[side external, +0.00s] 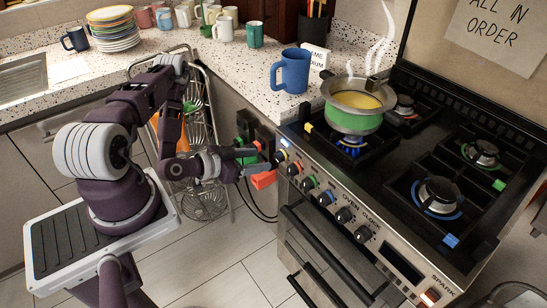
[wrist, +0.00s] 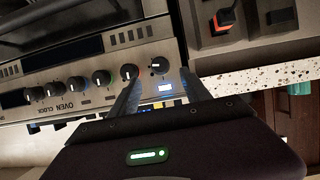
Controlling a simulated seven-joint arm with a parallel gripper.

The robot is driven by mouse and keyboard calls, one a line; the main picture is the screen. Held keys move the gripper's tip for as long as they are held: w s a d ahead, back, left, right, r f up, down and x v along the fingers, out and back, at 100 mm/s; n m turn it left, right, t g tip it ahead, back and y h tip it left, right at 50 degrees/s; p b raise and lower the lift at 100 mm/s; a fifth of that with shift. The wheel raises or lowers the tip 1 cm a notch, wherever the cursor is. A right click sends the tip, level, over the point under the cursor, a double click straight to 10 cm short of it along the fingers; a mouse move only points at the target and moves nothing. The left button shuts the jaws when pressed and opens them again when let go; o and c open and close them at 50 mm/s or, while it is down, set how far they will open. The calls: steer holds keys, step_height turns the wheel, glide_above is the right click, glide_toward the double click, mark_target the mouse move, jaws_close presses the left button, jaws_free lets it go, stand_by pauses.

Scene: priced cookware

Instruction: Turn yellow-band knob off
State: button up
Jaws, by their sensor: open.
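The stove's front panel (side external: 327,200) carries a row of dark knobs with small coloured marks by them. A small yellow mark (side external: 299,154) shows near the left end of the row. My gripper (side external: 261,160) is open and empty in front of this left end. In the wrist view, my gripper (wrist: 160,76) has its two fingers on either side of the end knob (wrist: 158,65), with a second knob (wrist: 129,72) beside the left finger. I cannot tell whether the fingers touch the end knob. Its band colour is not readable there.
A steaming green-banded pot (side external: 354,105) stands on the front left burner, with a blue flame under it and a yellow tag (side external: 308,127) near it. A blue mug (side external: 291,71) is on the counter. A red switch (wrist: 225,18) is beside the stove. A wire rack (side external: 200,130) stands behind my arm.

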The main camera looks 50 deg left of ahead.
mark_target(276, 157)
steer(key=x, duration=0.7)
jaws_close()
